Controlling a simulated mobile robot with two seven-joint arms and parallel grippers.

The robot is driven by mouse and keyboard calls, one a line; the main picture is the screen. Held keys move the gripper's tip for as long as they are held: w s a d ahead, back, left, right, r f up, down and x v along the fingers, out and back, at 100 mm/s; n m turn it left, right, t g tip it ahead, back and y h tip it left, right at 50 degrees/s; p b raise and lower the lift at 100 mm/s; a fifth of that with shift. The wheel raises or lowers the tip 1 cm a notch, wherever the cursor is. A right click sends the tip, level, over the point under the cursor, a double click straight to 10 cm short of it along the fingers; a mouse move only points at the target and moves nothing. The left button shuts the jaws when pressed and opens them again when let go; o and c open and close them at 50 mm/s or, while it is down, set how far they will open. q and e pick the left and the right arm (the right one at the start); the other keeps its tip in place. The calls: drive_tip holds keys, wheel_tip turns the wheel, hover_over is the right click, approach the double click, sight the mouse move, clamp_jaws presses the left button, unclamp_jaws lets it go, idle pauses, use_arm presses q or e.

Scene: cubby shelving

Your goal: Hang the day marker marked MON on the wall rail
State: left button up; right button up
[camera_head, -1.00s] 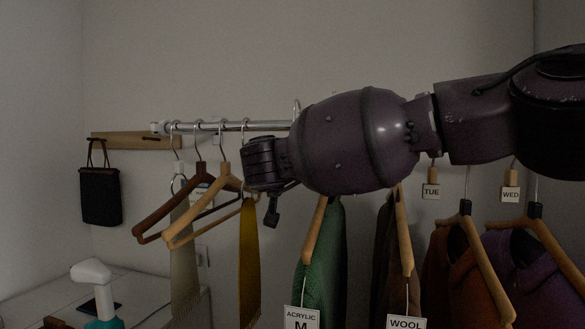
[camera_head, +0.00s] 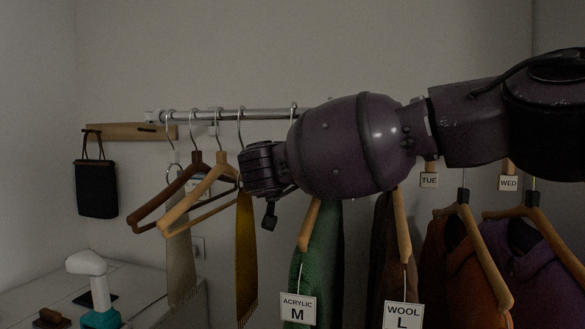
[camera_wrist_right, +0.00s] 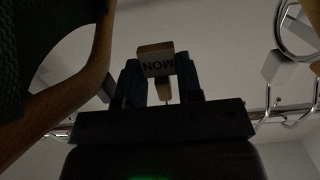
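The day marker marked MON (camera_wrist_right: 156,62) is a pale tag on a small wooden stem. It sits between the two dark fingers of my right gripper (camera_wrist_right: 161,75), which look shut on it, and its letters appear upside down there. In the head view my right arm comes in from the right and its gripper (camera_head: 270,217) points down beside the hangers; the marker is hidden there. A wooden rail (camera_head: 120,132) with pegs is on the wall at left. Markers TUE (camera_head: 429,180) and WED (camera_head: 508,183) hang at right, their upper ends behind my arm. My left gripper is not in view.
A metal clothes rail (camera_head: 245,114) carries wooden hangers (camera_head: 200,205), scarves (camera_head: 247,255) and garments (camera_head: 318,250) close around my gripper. A dark bag (camera_head: 97,190) hangs from the wooden rail. A white and teal device (camera_head: 95,290) stands on a table at lower left.

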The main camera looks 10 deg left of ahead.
drive_tip(key=o, duration=0.4)
drive_tip(key=shift+o, duration=0.5)
drive_tip(key=shift+s, duration=0.1)
